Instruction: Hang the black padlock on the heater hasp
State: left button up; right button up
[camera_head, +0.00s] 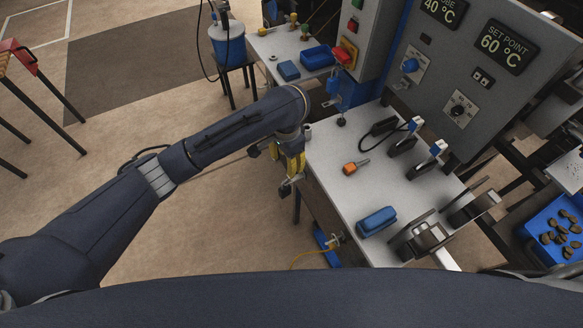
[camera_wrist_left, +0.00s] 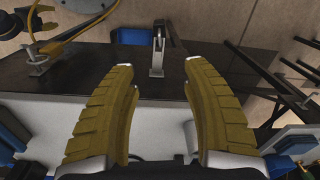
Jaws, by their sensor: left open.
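My left gripper (camera_head: 291,178) is open, its yellow fingers pointing down at the near left edge of the grey bench. In the left wrist view its two fingers (camera_wrist_left: 160,75) stand wide apart with nothing between them. Beyond the fingertips a small metal bracket (camera_wrist_left: 157,45) stands on a dark surface; I cannot tell if it is the heater hasp. I cannot surely identify the black padlock. A black looped object (camera_head: 383,127) lies on the bench, right of the gripper and apart from it. My right gripper is not in view.
The bench (camera_head: 335,150) holds an orange-handled tool (camera_head: 355,167), a blue block (camera_head: 376,221) and blue-topped black clamps (camera_head: 404,141). A grey control panel (camera_head: 480,60) rises behind. A yellow cable (camera_head: 308,255) hangs at the front. Open floor lies left.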

aim_at(286, 188)
pick_arm(q)
jog(key=f, duration=1.7)
jog(key=shift+w+a+f, duration=0.1)
jog(key=shift+w+a, duration=0.05)
jog(key=shift+w, duration=0.05)
grip_shut()
dwell(0.4)
